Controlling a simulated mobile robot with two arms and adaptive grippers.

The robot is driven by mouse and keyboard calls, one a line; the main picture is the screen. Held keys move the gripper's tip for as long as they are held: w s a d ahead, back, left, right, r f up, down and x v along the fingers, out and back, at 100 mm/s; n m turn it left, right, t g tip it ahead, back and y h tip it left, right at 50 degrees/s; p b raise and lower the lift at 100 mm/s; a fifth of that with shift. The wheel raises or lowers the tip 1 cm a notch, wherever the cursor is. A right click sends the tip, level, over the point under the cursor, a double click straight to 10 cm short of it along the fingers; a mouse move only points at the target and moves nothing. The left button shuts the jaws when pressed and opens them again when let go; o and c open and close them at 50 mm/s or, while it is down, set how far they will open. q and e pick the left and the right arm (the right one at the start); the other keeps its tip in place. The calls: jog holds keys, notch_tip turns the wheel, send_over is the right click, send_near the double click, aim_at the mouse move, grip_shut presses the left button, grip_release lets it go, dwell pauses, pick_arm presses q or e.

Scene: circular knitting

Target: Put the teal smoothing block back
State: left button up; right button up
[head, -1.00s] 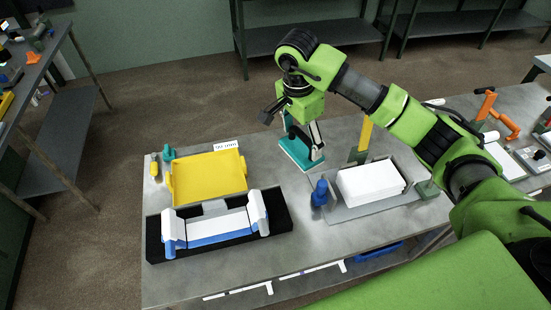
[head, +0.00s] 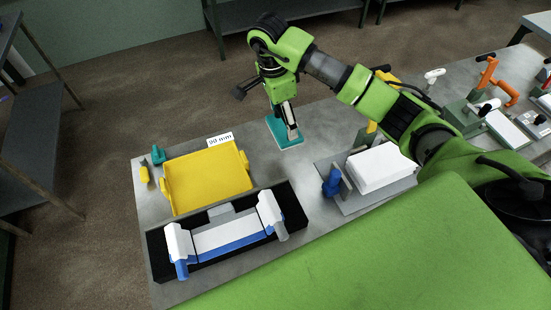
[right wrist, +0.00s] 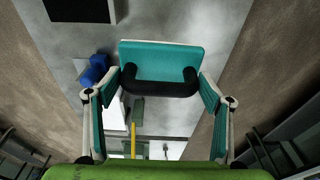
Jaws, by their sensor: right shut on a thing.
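The teal smoothing block (head: 284,133) is at my right gripper (head: 289,118), over the back part of the grey table, right of the yellow tray. In the right wrist view the block (right wrist: 165,57) is a flat teal plate with a black handle (right wrist: 158,88). My right gripper (right wrist: 160,95) is shut on that handle, one finger at each end. I cannot tell whether the block touches the table or hangs just above it. My left gripper is not in view.
The yellow tray (head: 246,157) has a white "90 mm" label behind it. A black bed (head: 155,244) with a white and blue fixture lies in front. A blue item (head: 331,183) and a white stack (head: 379,166) stand right. A small teal piece (head: 158,154) sits back left.

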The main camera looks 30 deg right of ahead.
aim_at(280, 125)
jog(key=f+b, duration=0.2)
jog(key=f, duration=0.1)
jog(key=shift+w+a+f+b, duration=0.15)
jog(key=shift+w+f+b, duration=0.1)
jog(key=shift+w+b, duration=0.1)
jog(key=shift+w+f, duration=0.1)
jog(key=shift+f, duration=0.15)
notch_tip(280, 125, down, 9)
jog(key=p, duration=0.3)
jog(key=shift+f, duration=0.2)
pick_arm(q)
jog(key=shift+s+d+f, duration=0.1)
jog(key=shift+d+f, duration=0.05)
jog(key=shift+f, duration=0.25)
pick_arm(e)
jog(key=shift+f, duration=0.1)
jog(key=shift+f+b, duration=0.2)
jog(key=shift+b, duration=0.1)
jog(key=o, duration=1.3)
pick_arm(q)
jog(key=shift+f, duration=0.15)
